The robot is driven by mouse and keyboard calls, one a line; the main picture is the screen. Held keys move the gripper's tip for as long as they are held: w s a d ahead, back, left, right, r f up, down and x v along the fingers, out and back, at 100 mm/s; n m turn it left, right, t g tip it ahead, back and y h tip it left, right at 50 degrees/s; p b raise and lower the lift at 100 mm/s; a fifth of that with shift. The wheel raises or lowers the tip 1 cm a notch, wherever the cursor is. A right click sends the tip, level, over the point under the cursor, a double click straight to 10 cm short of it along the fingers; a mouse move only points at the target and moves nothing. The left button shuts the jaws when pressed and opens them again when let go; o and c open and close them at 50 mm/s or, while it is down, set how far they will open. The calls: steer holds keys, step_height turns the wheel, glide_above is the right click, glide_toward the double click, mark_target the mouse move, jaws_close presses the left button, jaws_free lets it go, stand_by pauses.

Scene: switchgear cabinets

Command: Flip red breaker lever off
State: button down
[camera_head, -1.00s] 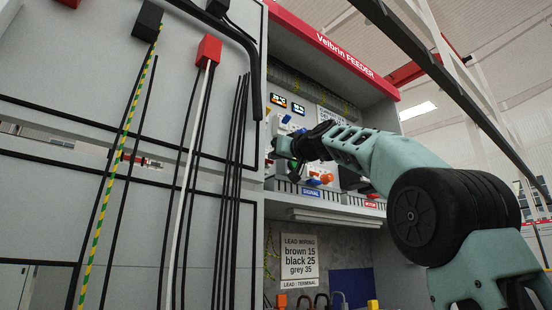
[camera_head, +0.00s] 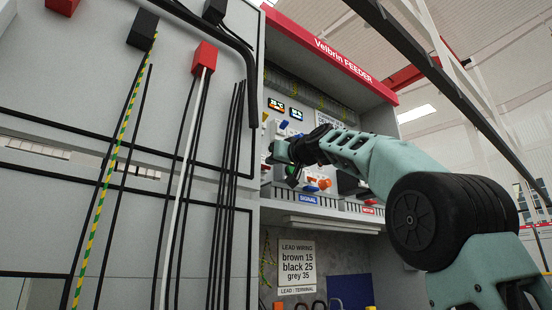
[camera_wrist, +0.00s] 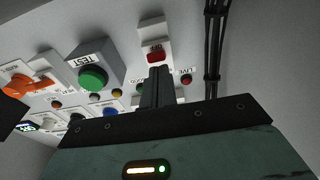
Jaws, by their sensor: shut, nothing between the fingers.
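The red breaker lever (camera_wrist: 156,58) sits in a pale upright housing with an OFF label beside it, at the top centre of the wrist view. My gripper (camera_wrist: 158,70) is shut, with its narrow dark fingers pointing at the lever. The fingertips overlap the lower edge of the red part in the picture; I cannot tell if they touch it. In the head view my gripper (camera_head: 272,153) reaches into the cabinet at the control panel, and the lever cannot be made out there.
Left of the lever in the wrist view are a green TEST button (camera_wrist: 92,79) and an orange rotary knob (camera_wrist: 17,86). A small red LIVE lamp (camera_wrist: 186,78) is close to its right. Black cables (camera_wrist: 214,50) run further right. Hanging leads (camera_head: 190,170) cover the left panel.

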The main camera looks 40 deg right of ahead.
steer(key=s+f+b, duration=0.4)
steer(key=s+b, duration=0.2)
steer(key=s, duration=0.2)
steer(key=shift+s+f+b, duration=0.15)
steer(key=shift+s+b, duration=0.2)
steer(key=shift+d, duration=0.1)
stand_by(0.4)
